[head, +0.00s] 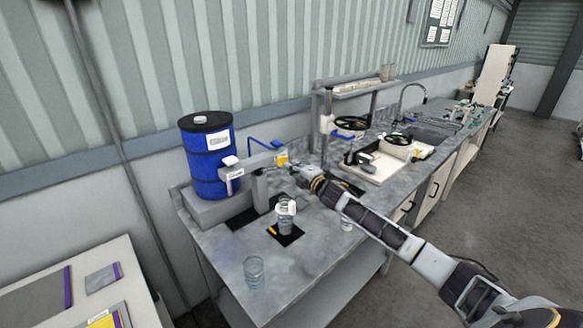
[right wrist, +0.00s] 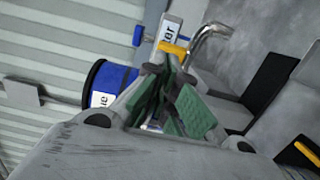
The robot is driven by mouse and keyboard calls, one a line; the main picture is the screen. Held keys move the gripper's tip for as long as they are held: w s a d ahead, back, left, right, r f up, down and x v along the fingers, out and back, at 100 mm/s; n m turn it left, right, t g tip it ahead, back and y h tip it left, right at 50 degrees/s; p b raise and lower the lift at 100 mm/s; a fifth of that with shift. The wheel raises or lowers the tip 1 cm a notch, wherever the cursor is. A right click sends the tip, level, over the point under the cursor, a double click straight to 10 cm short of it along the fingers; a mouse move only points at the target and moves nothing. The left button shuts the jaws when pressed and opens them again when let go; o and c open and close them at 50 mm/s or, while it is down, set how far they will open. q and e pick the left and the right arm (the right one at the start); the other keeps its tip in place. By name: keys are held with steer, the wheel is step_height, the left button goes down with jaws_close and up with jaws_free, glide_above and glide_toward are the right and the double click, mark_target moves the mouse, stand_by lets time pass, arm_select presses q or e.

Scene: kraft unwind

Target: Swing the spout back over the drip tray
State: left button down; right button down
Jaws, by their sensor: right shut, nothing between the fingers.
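A grey tap stand (head: 262,185) stands beside the blue drum. A bent metal spout (right wrist: 208,34) shows in the right wrist view, beside a yellow band (right wrist: 172,47) and a white label ending in "ter". In the head view a yellow piece (head: 282,159) sits at the stand's right end, close to my right gripper (head: 293,169). My right gripper (right wrist: 163,90) is shut and empty, its green pads below the yellow band; contact is unclear. A dark flat panel (head: 241,219), possibly the drip tray, lies by the stand. My left gripper is out of view.
A jar (head: 285,220) stands on a black pad with a yellow mark. A clear glass (head: 254,272) stands near the bench's front left, another (head: 347,224) by my right arm. The blue drum (head: 205,165) is behind left. The bench front (head: 222,258) has free room.

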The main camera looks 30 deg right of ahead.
steer(key=s+d+b, duration=0.2)
steer(key=s+d, duration=0.2)
steer(key=d, duration=0.5)
steer(key=shift+d, duration=0.15)
stand_by(0.6)
steer(key=shift+s+f, duration=0.2)
stand_by(0.5)
